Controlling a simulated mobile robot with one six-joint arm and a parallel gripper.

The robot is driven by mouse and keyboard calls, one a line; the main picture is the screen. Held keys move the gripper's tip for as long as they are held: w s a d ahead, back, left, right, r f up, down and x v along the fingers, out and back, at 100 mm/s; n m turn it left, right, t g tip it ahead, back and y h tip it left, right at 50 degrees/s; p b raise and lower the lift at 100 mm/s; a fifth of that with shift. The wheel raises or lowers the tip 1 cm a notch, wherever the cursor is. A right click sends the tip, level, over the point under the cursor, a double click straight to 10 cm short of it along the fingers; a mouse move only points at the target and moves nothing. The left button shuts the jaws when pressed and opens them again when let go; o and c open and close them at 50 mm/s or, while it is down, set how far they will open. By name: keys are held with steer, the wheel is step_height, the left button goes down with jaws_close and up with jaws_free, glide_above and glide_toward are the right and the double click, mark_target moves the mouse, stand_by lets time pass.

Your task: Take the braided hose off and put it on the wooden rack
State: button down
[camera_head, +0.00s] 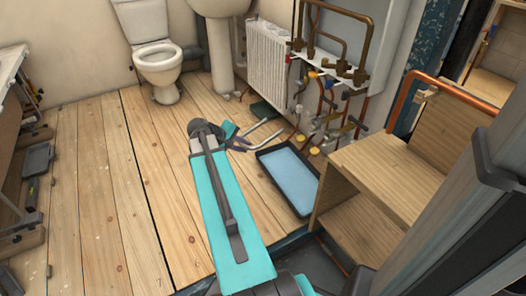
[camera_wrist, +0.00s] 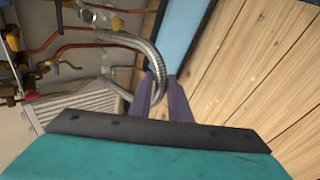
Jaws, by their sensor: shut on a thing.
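The braided hose (camera_wrist: 149,52) is silver-grey and bent in a curve. In the wrist view it runs from the pipework at the upper left to between the purple fingers of my gripper (camera_wrist: 165,97). In the head view my gripper (camera_head: 241,143) is over the floor left of the blue tray, with the hose (camera_head: 266,137) sticking out to its right as two pale strands. My gripper is shut on the hose. I cannot tell whether its ends are free of the pipes. The wooden rack (camera_head: 385,178) is a stepped wooden unit at the right, apart from my gripper.
Pipes and valves (camera_head: 335,95) with coloured handles line the wall beside a white radiator (camera_head: 267,57). A black tray with a blue bottom (camera_head: 288,178) lies on the floor before the rack. A toilet (camera_head: 158,65) stands behind. The plank floor (camera_head: 100,190) at left is clear.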

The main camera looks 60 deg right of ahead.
steer(key=w+a+r+n+t, duration=0.3)
steer(key=w+a+r+n, duration=0.3)
steer(key=w+a, duration=0.6)
steer(key=w+a+r+n+t, duration=0.35)
steer(key=w+a+r, duration=0.45)
steer(key=w+a, duration=0.35)
steer(key=w+a+r+n+t+y, duration=0.1)
steer(key=a+r, duration=0.4)
steer(key=a, duration=0.5)
steer(key=w+a+r+n+t+y, duration=0.2)
steer(key=w+a+r+n+y, duration=0.1)
steer(key=a, duration=0.8)
steer(key=w+a+r+n+t+y, duration=0.1)
steer(key=a+r+n, duration=0.4)
steer(key=a, duration=0.6)
step_height(320, 180, up, 3)
steer(key=shift+w+f+t+y, duration=0.2)
steer(key=shift+w+t+y, duration=0.3)
steer(key=shift+w, duration=0.65)
